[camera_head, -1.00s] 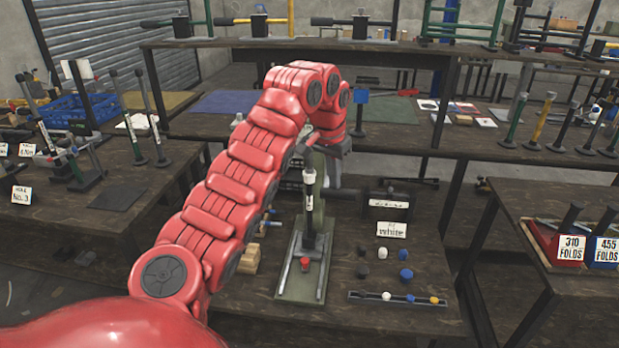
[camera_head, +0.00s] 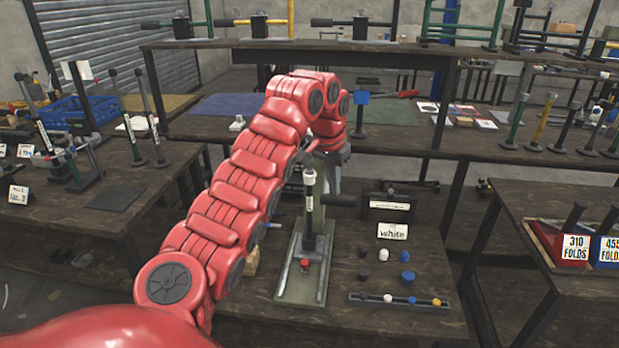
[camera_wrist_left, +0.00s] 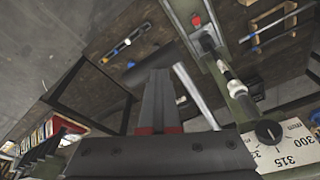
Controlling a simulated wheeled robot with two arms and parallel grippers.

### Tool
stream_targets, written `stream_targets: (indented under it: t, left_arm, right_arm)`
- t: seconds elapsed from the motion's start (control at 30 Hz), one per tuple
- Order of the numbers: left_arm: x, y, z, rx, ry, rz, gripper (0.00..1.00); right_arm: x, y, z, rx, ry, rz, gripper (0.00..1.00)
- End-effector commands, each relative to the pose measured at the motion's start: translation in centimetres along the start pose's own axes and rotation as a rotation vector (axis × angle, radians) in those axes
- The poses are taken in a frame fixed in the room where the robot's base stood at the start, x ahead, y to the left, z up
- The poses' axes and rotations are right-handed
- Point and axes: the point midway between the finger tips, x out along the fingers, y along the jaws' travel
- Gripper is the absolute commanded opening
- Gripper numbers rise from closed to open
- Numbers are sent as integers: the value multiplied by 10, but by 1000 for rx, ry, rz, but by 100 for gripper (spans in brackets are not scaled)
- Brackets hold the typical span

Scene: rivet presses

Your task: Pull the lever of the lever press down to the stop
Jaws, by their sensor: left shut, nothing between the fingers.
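The lever press stands on the middle table, with a green base (camera_head: 292,290), an upright dark ram (camera_head: 309,215) and a red piece at its foot. A black grip (camera_head: 338,200) sticks out to the right beside the ram. In the left wrist view, a black cylindrical grip (camera_wrist_left: 150,66) and a pale metal bar (camera_wrist_left: 197,95) lie close to my fingers; contact is unclear. My right gripper is out of view.
A "white" card (camera_head: 392,231), several small caps and a narrow tray (camera_head: 400,300) lie right of the press. A black block with a label (camera_head: 388,207) stands behind them. A wooden block (camera_head: 252,262) is to the left. Another table with red and blue bins is at right.

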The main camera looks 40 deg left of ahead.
Motion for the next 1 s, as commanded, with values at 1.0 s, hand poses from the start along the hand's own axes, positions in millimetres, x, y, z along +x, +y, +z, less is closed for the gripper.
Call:
stream_targets:
  t: [1.0]
  left_arm:
    - [26, -2, -1, 1, -1, 2, 0]
  right_arm:
    - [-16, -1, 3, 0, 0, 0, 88]
